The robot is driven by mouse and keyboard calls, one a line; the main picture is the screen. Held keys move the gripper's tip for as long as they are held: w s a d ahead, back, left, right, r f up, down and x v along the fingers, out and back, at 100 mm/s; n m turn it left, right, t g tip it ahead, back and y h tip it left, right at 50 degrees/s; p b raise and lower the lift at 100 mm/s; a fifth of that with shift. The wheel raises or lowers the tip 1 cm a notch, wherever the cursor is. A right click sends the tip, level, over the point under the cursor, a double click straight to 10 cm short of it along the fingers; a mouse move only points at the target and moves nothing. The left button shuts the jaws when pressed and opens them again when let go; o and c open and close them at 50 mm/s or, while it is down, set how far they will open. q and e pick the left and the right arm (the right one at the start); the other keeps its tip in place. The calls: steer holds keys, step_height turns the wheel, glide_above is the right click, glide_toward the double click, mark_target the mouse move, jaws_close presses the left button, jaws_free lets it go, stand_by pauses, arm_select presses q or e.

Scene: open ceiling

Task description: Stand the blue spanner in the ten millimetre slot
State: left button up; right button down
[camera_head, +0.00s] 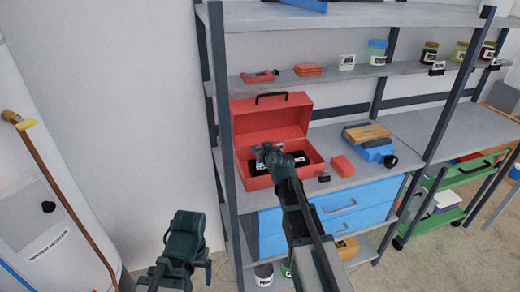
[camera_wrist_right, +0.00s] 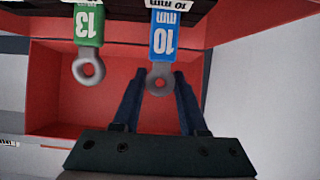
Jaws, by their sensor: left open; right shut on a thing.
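The blue spanner (camera_wrist_right: 163,42), marked 10 mm, has a grey ring end. In the right wrist view my right gripper (camera_wrist_right: 160,76) is shut on it at the ring, one fingertip on each side. A black rack (camera_wrist_right: 120,25) with a 10 mm label (camera_wrist_right: 168,4) meets the spanner's other end; I cannot tell how far the spanner is in a slot. My left gripper (camera_head: 185,262) is open, low and left of the shelf.
A green spanner (camera_wrist_right: 88,30) marked 13 stands beside the blue one. On the same shelf are a red block (camera_head: 342,166), a small black item (camera_head: 324,178) and a blue case (camera_head: 378,152). A shelf post (camera_head: 220,90) stands left of the toolbox; jars line the upper shelf.

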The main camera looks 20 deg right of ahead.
steer(key=shift+f+b, duration=0.4)
steer(key=shift+f, duration=0.05)
steer(key=shift+c, duration=1.8)
jaws_free()
steer(key=shift+s, duration=0.1)
steer(key=p+v, duration=0.5)
steer(key=v, duration=0.8)
steer(key=shift+s+r, duration=0.2)
steer(key=shift+s, duration=0.05)
